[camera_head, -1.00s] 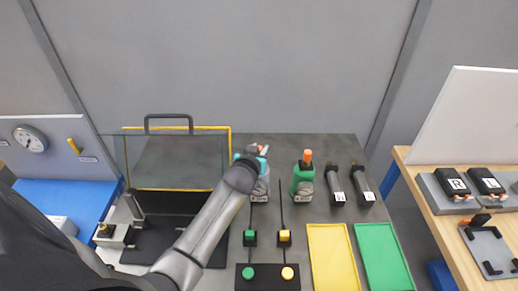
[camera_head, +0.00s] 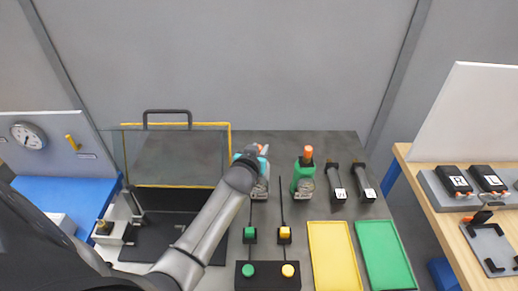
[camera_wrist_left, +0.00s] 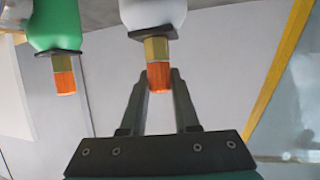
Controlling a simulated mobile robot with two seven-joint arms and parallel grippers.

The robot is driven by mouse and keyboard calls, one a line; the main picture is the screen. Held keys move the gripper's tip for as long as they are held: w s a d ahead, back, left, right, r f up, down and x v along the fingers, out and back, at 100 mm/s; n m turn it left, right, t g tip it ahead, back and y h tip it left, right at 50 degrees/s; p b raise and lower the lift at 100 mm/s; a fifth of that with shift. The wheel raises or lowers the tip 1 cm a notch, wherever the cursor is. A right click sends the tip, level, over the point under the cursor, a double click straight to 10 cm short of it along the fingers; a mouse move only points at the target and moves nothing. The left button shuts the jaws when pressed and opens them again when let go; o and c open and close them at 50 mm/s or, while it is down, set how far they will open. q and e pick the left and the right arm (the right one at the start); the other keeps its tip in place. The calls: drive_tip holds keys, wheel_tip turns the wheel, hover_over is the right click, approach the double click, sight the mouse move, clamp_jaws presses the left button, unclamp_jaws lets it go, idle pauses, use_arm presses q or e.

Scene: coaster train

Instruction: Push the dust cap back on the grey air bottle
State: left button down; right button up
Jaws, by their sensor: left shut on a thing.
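The grey air bottle (camera_head: 262,188) stands on the dark bench in the head view, partly hidden by my left arm. In the left wrist view its pale body (camera_wrist_left: 152,14) is at the top, with a brass neck (camera_wrist_left: 157,50). The orange dust cap (camera_wrist_left: 159,78) is in line with the neck and appears to touch it; how far it is seated I cannot tell. My left gripper (camera_wrist_left: 160,84) is shut on the cap, one finger on each side. It also shows at the bottle's top in the head view (camera_head: 258,152). My right gripper is not in view.
A green bottle (camera_head: 303,180) with an orange cap stands close to the right. Black cylinders (camera_head: 337,184), a yellow tray (camera_head: 331,255), a green tray (camera_head: 385,254) and a button box (camera_head: 267,276) share the bench. A clear-panelled enclosure (camera_head: 176,160) stands left.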

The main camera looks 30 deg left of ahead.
use_arm(q)
drive_tip(key=c, duration=0.6)
unclamp_jaws()
drive_tip(key=shift+f, duration=0.1)
wheel_tip(320, 180, up, 20)
drive_tip(key=shift+p, duration=1)
drive_tip(key=shift+s, duration=0.1)
